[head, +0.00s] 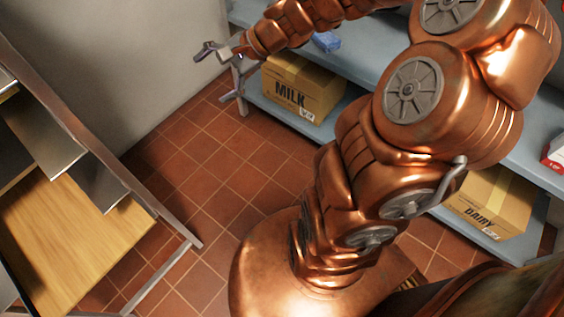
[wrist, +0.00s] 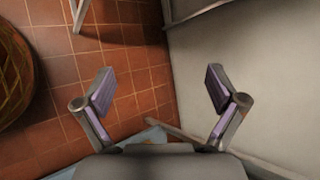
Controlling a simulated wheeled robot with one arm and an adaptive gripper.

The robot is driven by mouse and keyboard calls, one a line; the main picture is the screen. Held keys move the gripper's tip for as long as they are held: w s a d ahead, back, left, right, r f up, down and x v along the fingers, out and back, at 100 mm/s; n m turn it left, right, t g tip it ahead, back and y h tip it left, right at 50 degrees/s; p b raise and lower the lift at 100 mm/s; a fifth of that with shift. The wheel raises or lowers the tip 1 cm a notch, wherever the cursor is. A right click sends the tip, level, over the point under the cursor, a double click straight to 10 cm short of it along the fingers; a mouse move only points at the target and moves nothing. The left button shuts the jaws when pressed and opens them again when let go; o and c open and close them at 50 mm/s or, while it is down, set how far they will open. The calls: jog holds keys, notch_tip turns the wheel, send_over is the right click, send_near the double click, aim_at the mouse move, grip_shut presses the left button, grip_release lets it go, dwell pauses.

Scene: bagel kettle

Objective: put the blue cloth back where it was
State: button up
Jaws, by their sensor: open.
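A small crumpled blue cloth (head: 326,41) lies on the upper blue shelf at the top of the head view, just right of my forearm. My gripper (head: 214,74) is past the left end of that shelf, near the grey wall, to the left of the cloth and apart from it. In the wrist view my gripper (wrist: 159,90) has its two fingers wide apart with nothing between them. The cloth is not visible in the wrist view.
The blue shelf unit (head: 374,60) holds a MILK box (head: 298,91) and a DAIRY box (head: 493,207) on its lower level. A red and white carton (head: 554,153) is at the right edge. A wooden-topped metal table (head: 65,225) stands left. Tiled floor (head: 220,165) between is clear.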

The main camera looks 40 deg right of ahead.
jog(key=s+a+f+n+g+h, duration=0.1)
jog(key=s+a+n+g, duration=0.4)
jog(key=s, duration=0.4)
jog(key=s+d+f+n+g+h, duration=0.1)
jog(key=s+d+n+h, duration=0.1)
jog(key=s, duration=0.6)
jog(key=s+d+n+g+h, duration=0.2)
jog(key=s+d+n+h, duration=0.1)
jog(key=s+n+h, duration=0.2)
jog(key=s+n, duration=0.2)
jog(key=s, duration=0.2)
jog(key=shift+f+h, duration=0.3)
jog(key=shift+f, duration=0.1)
jog(key=shift+w, duration=0.1)
notch_tip(320, 180, up, 24)
jog(key=s+p, duration=0.1)
jog(key=p, duration=2.1)
jog(key=shift+s+t+p, duration=0.3)
jog(key=shift+p, duration=0.1)
